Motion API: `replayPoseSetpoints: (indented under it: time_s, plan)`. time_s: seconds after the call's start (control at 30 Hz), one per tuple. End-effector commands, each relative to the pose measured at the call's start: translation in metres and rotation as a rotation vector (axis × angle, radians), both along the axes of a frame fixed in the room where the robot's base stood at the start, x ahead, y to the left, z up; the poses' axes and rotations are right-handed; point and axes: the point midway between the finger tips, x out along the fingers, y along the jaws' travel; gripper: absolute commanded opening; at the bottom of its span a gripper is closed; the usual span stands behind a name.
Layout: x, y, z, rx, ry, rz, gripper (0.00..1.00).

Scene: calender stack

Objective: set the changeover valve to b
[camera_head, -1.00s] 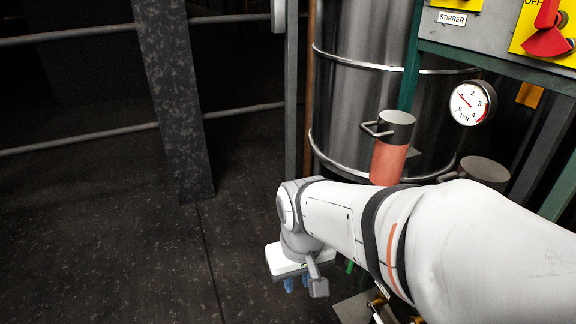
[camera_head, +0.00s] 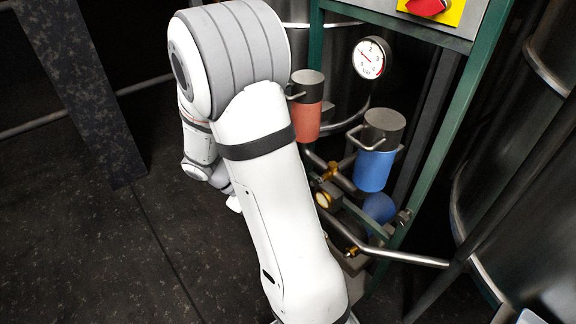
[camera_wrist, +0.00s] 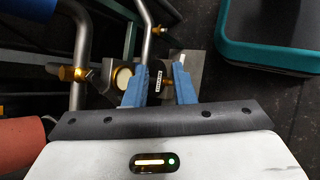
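Of my gripper (camera_wrist: 158,82), two blue fingers show in the wrist view, apart, with a gap between them. In the head view my arm hides most of it. Beyond the gap, the wrist view shows a small dark label (camera_wrist: 158,80), too small to read, and a grey metal plate (camera_wrist: 190,62). A pale round brass-rimmed face (camera_wrist: 122,76) lies just left of the left finger; it also appears in the head view (camera_head: 323,199). These sit on the pipework at the skid's foot. I cannot tell which part is the changeover valve handle or where it points. I see nothing gripped.
A red canister (camera_head: 306,118) and a blue canister (camera_head: 373,170) hang above the pipework, under a pressure gauge (camera_head: 369,58). A bent steel pipe (camera_head: 405,257) runs right. A teal-edged dark box (camera_wrist: 270,35) stands at right in the wrist view. Floor at left is clear.

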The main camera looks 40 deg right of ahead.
Motion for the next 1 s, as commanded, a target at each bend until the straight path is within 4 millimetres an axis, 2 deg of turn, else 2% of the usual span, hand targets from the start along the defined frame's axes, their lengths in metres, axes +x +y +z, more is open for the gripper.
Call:
replayPoseSetpoints:
  time_s: [0.27, 0.5, 0.73, 0.87, 1.0]
  plan:
    - [0.040, -0.045, -0.022, -0.303, 0.233, 0.169, 0.23]
    - [0.072, -0.070, -0.058, -0.527, 0.347, 0.361, 0.23]
    - [0.086, -0.077, -0.086, -0.637, 0.378, 0.486, 0.23]
    - [0.088, -0.082, -0.092, -0.657, 0.381, 0.510, 0.23]
    - [0.085, -0.098, -0.093, -0.658, 0.382, 0.510, 0.23]
